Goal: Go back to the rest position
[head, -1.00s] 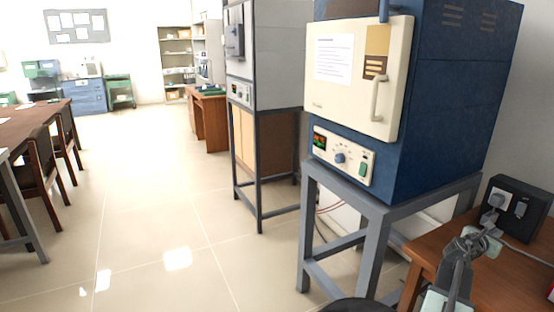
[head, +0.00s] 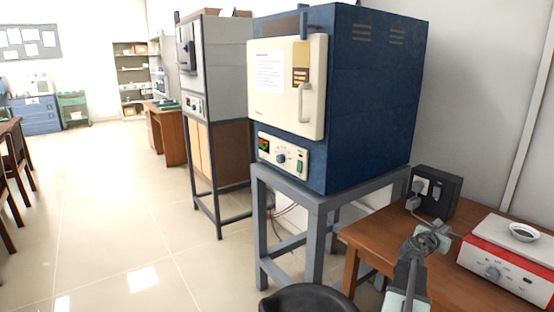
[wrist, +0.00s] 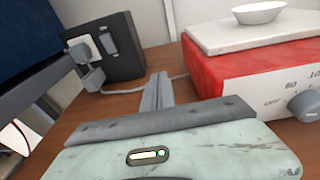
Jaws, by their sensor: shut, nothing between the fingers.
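My gripper (head: 432,232) shows at the lower right of the head view, in front of the wooden table. In the wrist view its fingers (wrist: 158,90) are together with nothing between them, pointing toward the back of the tabletop. A black power box (head: 435,192) with a plug stands on the table behind it, and it also shows in the wrist view (wrist: 122,45). The blue furnace (head: 365,100) stands on a grey metal stand (head: 317,205), its cream door (head: 285,110) shut. My gripper is apart from all of these.
A red and white hot plate (head: 507,262) with a small white dish (head: 524,232) sits on the wooden table (head: 375,235), right of my gripper. A black round stool (head: 308,300) is low in front. A grey furnace (head: 222,65) stands farther back. Tiled floor at left is clear.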

